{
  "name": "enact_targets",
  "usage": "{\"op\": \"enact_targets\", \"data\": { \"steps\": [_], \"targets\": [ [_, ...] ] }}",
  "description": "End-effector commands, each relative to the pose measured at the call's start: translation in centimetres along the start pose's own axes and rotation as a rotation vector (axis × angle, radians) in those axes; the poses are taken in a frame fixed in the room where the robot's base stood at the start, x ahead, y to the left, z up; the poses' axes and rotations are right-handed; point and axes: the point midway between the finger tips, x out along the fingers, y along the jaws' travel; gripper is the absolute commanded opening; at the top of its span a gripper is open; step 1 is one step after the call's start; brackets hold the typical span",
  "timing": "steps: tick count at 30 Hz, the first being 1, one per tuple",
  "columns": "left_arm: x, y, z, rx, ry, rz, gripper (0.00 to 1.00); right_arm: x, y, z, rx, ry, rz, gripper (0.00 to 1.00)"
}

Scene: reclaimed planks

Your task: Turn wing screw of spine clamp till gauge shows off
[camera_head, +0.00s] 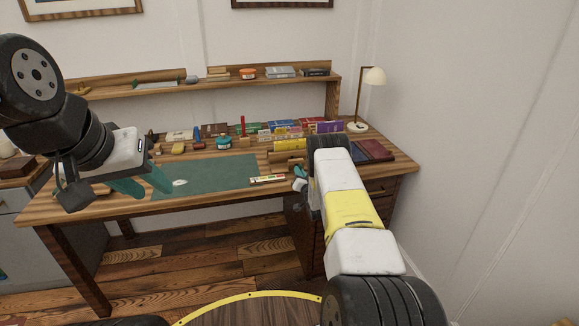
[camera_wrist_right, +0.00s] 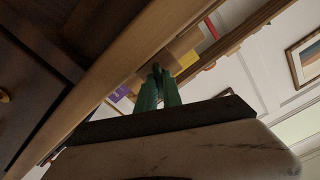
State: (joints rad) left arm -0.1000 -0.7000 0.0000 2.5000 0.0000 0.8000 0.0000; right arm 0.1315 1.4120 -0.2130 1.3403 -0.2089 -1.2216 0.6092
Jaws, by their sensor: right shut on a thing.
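A small white gauge strip with coloured bands (camera_head: 268,178) lies near the desk's front edge, right of the green mat; its reading is too small to tell. In the head view my right forearm hides most of the clamp area, and I cannot make out the spine clamp clearly. My right gripper (camera_wrist_right: 160,90) shows green fingers close together at the desk edge in the wrist view. They are shut on a small piece at their tips, apparently the wing screw, mostly hidden. My left gripper (camera_head: 146,186) has its green fingers apart, empty, above the mat's left end.
The green mat (camera_head: 215,176) covers the middle of the wooden desk (camera_head: 220,199) and is mostly clear. Books, boxes and jars line the back of the desk. A lamp (camera_head: 374,78) stands at the back right. A shelf (camera_head: 120,92) runs along the wall.

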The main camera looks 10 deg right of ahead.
Motion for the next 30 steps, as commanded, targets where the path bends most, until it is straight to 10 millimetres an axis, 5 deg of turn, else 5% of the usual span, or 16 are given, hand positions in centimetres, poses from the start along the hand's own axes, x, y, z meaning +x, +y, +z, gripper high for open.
{"op": "enact_targets", "data": {
  "steps": [30],
  "targets": [
    [0.0,0.0,0.0,0.0,0.0,0.0,0.36,0.03,-0.03,-0.06,-0.955,0.001,-0.001,0.0]
  ]
}}
